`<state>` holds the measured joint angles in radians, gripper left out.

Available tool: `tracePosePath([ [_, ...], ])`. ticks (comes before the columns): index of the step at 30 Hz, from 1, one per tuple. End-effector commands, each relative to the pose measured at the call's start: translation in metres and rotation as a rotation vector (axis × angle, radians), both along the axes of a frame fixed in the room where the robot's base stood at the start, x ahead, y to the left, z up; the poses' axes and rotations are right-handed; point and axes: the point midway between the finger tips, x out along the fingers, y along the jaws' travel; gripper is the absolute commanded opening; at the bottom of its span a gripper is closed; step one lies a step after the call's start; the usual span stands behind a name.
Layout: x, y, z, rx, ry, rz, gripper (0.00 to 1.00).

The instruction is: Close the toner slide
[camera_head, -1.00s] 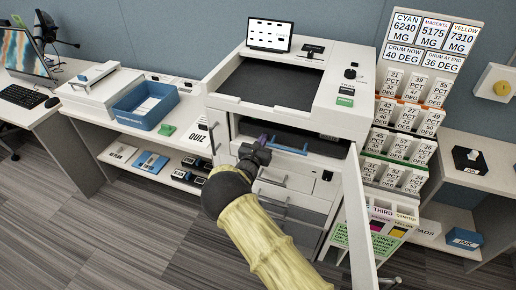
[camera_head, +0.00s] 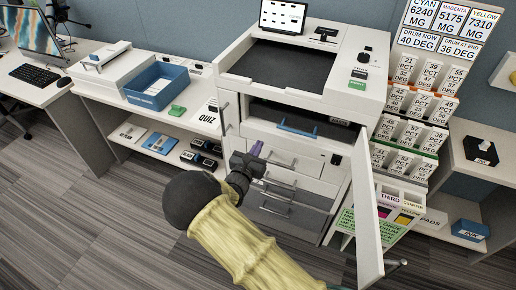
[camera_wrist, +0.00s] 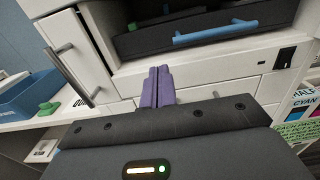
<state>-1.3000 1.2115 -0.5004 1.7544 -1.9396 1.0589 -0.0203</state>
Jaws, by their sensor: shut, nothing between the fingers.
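The toner slide (camera_head: 312,123) is a dark tray in the open bay of the white printer cabinet (camera_head: 345,98). Its blue handle (camera_head: 297,131) faces front. The wrist view shows the dark slide front (camera_wrist: 180,40) and blue handle (camera_wrist: 215,33) inside the bay, above and beyond my fingers. I cannot tell if the slide is fully in. My gripper (camera_head: 256,149) is shut and empty, with purple fingers together (camera_wrist: 157,86). It is below and left of the handle, apart from it, in front of the white face under the bay.
A white door (camera_head: 366,215) stands open at the right of the bay. A white panel with a metal handle (camera_wrist: 70,70) stands at the left. Grey drawers (camera_head: 290,205) are below. A side table with a blue tray (camera_head: 157,86) stands left. Open floor lies at the front left.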

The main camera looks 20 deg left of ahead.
Motion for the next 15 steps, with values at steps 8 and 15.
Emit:
tracePosePath([
  [8, 0.004, -0.008, 0.003, 0.008, 0.005, -0.02, 0.0],
  [15, 0.021, -0.104, 0.046, 0.189, 0.124, -0.326, 0.0],
])
